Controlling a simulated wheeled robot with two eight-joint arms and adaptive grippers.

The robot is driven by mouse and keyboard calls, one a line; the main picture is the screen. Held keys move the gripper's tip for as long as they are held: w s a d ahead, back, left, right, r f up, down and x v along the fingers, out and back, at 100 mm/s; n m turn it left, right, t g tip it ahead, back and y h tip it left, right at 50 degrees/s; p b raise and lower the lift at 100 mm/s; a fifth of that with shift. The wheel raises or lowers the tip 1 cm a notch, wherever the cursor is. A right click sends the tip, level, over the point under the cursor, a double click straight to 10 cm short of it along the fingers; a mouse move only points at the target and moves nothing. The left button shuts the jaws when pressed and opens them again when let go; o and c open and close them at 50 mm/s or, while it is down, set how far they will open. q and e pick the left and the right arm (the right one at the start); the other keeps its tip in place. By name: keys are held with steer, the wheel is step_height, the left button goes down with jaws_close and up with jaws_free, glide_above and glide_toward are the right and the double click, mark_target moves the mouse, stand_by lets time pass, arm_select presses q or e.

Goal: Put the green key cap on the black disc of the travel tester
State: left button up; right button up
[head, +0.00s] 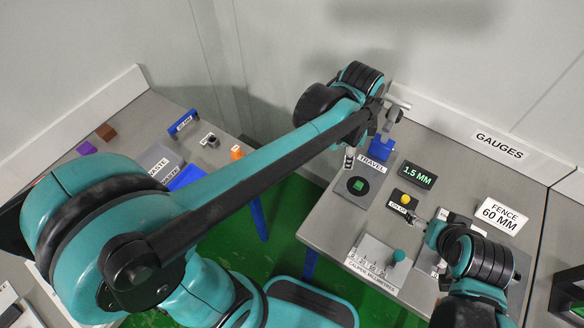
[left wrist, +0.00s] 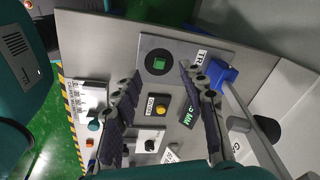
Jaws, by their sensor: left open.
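The green key cap (head: 358,186) sits on the black disc (head: 353,190) of the travel tester (head: 349,207), seeming near its middle. The cap (left wrist: 157,64) and disc (left wrist: 153,71) also show in the left wrist view. My left gripper (left wrist: 160,70) is open and empty, its fingers spread to either side of the cap and apart from it. The tester's display (head: 417,175) reads 1.5 MM. My right gripper (head: 416,217) is low beside the yellow button (head: 405,198); its jaws are too small to judge.
A blue post (head: 380,149) stands behind the disc. A caliper plate (head: 375,258) with a teal knob (head: 398,255) lies in front. A white FENCE 60 MM sign (head: 502,214) stands at the right. Blocks and trays lie on the left table (head: 125,124), across a green-floored gap.

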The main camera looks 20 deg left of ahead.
arm_select(q)
steer(key=s+a+n+t, duration=0.5)
steer(key=s+a+n, duration=0.6)
steer(key=n, duration=0.4)
steer(key=shift+a+f, duration=0.35)
steer(key=shift+a, duration=0.35)
steer(key=shift+f, duration=0.25)
